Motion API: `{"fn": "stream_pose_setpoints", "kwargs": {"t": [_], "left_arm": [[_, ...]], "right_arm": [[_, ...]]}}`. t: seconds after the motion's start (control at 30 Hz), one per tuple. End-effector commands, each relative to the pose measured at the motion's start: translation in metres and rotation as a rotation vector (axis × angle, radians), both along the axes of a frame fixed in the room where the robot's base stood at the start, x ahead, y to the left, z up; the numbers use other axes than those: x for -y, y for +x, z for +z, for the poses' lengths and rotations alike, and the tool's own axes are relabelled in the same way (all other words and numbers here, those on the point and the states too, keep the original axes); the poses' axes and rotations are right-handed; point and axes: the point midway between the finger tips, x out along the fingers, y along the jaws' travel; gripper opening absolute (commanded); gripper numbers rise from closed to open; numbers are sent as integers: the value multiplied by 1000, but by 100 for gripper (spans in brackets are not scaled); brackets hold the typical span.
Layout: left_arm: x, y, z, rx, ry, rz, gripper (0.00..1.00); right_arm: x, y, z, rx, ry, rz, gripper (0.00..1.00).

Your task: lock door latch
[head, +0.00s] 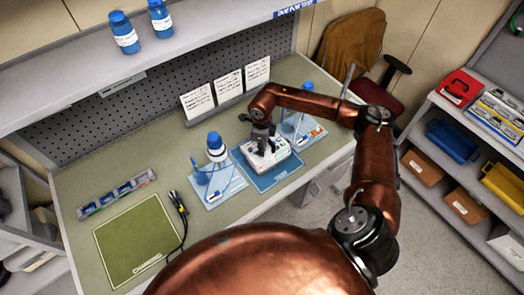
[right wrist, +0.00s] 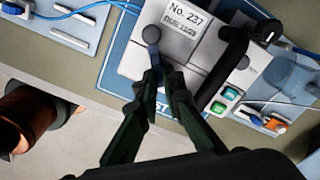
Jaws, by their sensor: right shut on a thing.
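The infusion pump (head: 282,153) is a light grey box on a blue mat (head: 275,178) on the bench. In the right wrist view the pump (right wrist: 190,65) shows a "No. 237" label, a black handle bar (right wrist: 228,68), and green and teal buttons. A small grey door latch (right wrist: 152,38) with a round pivot lies on its face. My right gripper (head: 262,142) is over the pump. In the right wrist view, the right gripper's fingertips (right wrist: 163,80) are shut on the latch's lower end, which they partly hide. My left gripper is not in view.
Trays with blue-capped bottles (head: 215,148) and tubing stand on both sides of the pump. A green mat (head: 140,240) and a cable (head: 180,212) lie to the left. Cards (head: 229,84) stand behind. A shelf with bins (head: 452,142) is at right.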

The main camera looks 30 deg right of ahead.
Motion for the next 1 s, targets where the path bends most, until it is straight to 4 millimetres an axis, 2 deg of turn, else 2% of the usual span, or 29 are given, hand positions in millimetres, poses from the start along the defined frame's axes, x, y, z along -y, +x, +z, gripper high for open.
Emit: {"fn": "stream_pose_setpoints", "kwargs": {"t": [0.6,1.0], "left_arm": [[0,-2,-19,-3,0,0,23],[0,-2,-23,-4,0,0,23]], "right_arm": [[-1,-1,0,2,-1,-543,0],[-2,0,1,2,0,-717,0]]}}
